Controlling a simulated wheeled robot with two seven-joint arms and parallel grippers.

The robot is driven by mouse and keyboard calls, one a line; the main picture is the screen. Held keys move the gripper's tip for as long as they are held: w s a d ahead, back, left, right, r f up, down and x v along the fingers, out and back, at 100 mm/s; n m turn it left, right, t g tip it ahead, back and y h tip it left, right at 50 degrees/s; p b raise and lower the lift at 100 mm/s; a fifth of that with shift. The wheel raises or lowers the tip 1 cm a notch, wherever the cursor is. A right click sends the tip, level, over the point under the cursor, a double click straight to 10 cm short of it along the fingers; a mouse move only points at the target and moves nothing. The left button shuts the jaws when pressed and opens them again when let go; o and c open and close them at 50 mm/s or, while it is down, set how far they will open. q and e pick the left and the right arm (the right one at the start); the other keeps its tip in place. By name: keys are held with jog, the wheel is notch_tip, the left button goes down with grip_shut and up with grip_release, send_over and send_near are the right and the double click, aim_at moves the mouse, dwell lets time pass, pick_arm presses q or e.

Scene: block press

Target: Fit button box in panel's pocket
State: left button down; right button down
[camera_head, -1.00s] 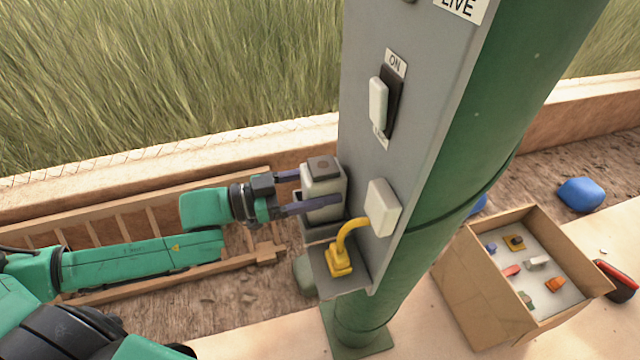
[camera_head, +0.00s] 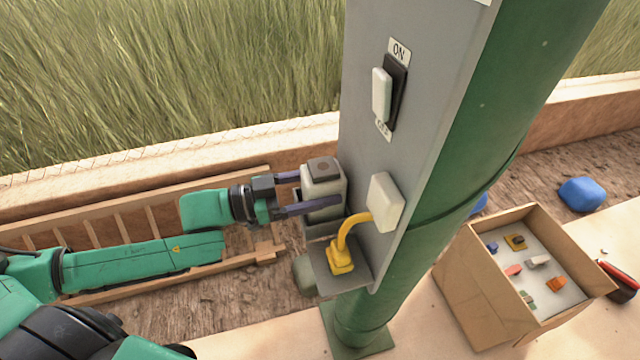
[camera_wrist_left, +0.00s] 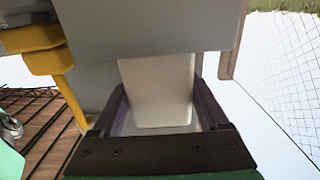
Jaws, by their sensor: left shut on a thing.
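The button box (camera_head: 322,187) is pale, with a dark square on its top. My left gripper (camera_head: 318,196) is shut on it, one finger along each side. The box is at the left edge of the grey panel (camera_head: 360,120), just above a dark-rimmed holder low on the panel that looks like the pocket (camera_head: 322,228). Whether the box's bottom is inside the pocket I cannot tell. In the left wrist view the pale box (camera_wrist_left: 158,95) sits between my two purple fingers, partly covered by a grey part above. My right gripper is not in view.
A yellow plug with a cable (camera_head: 342,256) sits on the panel's lower ledge, close right of the pocket. A white block (camera_head: 384,202) and an ON/OFF switch (camera_head: 385,95) are on the panel. The green post (camera_head: 440,200) stands behind. A cardboard box (camera_head: 470,285) is at right.

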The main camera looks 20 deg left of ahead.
pick_arm(q)
grip_release()
